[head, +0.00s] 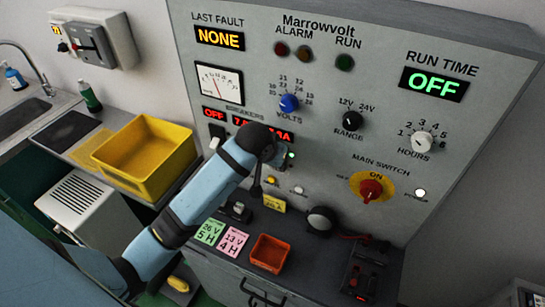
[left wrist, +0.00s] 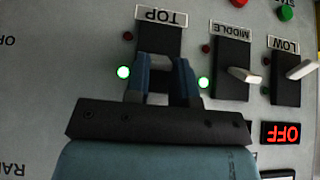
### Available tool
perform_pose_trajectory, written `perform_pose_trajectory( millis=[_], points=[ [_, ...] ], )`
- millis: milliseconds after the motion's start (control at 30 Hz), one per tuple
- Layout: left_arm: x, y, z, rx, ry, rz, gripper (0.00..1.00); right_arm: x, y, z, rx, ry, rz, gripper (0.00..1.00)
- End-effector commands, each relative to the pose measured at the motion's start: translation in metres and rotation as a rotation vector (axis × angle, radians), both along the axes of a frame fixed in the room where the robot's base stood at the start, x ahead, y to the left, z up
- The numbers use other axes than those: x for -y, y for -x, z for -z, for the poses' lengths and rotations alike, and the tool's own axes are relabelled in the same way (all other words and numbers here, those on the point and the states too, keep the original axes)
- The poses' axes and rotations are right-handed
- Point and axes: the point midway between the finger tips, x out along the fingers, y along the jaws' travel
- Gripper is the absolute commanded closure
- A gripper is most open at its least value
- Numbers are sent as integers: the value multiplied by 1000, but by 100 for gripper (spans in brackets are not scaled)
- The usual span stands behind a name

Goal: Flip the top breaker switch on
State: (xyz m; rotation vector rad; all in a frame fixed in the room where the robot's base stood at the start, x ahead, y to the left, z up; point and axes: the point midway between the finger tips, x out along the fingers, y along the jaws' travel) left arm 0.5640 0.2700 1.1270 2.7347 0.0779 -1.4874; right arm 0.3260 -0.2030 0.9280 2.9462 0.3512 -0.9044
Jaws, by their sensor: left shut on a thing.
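The top breaker switch (left wrist: 160,42) is a black housing under a TOP label in the left wrist view. My left gripper (left wrist: 162,82) has its two blue fingers shut on its lever, which is mostly hidden between them. A green lamp (left wrist: 124,72) beside the top breaker is lit. In the head view my left gripper (head: 276,156) is against the panel and its arm hides much of the breaker row. My right gripper is in neither view.
Beside it are the middle breaker (left wrist: 232,58) and the low breaker (left wrist: 286,66). A second lit green lamp (left wrist: 204,82) sits by the middle one. The panel's red main switch (head: 370,189) is to the right. A yellow bin (head: 180,165) and orange tray (head: 270,253) stand nearby.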

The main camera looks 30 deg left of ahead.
Motion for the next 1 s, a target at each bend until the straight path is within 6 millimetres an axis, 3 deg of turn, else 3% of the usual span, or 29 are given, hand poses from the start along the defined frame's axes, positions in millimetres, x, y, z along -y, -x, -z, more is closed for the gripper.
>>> perform_pose_trajectory(
  millis=[33, 67, 167, 567, 1000],
  points=[
    [0, 0, 0, 1, 0, 0, 100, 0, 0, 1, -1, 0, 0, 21],
    [0, 0, 0, 1, 0, 0, 72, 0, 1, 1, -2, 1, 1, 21],
    [0, 0, 0, 1, 0, 0, 51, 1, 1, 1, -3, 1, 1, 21],
    [0, 4, -8, 5, 1, 1, 51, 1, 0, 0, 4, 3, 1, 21],
    [3, 54, -85, 7, 1, 1, 51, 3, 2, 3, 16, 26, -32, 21]
  ],
)
